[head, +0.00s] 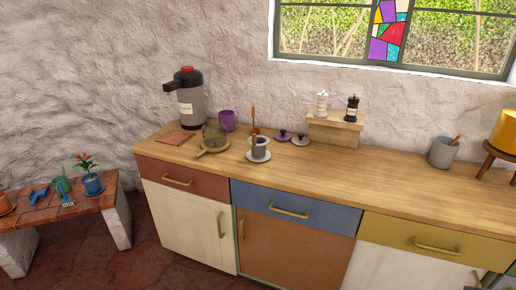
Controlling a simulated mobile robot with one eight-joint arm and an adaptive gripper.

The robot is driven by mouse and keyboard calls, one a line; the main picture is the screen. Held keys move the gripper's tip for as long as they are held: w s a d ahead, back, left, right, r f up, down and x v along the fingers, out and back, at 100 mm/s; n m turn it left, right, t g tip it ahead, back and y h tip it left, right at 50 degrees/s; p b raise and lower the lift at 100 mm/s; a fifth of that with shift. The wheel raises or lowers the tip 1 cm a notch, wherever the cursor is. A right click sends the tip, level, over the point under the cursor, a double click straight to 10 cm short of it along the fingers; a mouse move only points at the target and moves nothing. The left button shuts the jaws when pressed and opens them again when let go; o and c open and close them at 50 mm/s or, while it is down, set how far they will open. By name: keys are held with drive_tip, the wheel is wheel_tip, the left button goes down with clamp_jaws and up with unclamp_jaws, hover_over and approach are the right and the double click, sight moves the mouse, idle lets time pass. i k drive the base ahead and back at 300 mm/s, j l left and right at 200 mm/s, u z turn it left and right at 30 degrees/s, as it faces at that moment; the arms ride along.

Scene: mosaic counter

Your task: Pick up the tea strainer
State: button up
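A round tan piece with a short handle (203,152) lies near the left end of the wooden counter, and a grey-green, see-through thing (214,137) rests on or just behind it. One of these may be the tea strainer, but they are too small to tell. To their right, a grey cup (258,144) stands on a pale saucer (257,158), with a brown handle-like piece in front of the cup. My gripper is not in view.
A pump flask (190,105), a reddish-brown board (175,138) and a purple cup (227,120) stand close by. Small lidded things (300,140), a wooden riser (335,130) with two mills and a grey pot (442,153) are further right. The counter (370,170) between is clear.

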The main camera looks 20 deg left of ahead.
sight(258, 143)
drive_tip(key=u, duration=1.35)
drive_tip(key=i+l+z, duration=0.1)
drive_tip(key=i, duration=0.35)
drive_tip(key=i+l, duration=0.3)
drive_tip(key=i, duration=0.2)
drive_tip(key=z, duration=0.05)
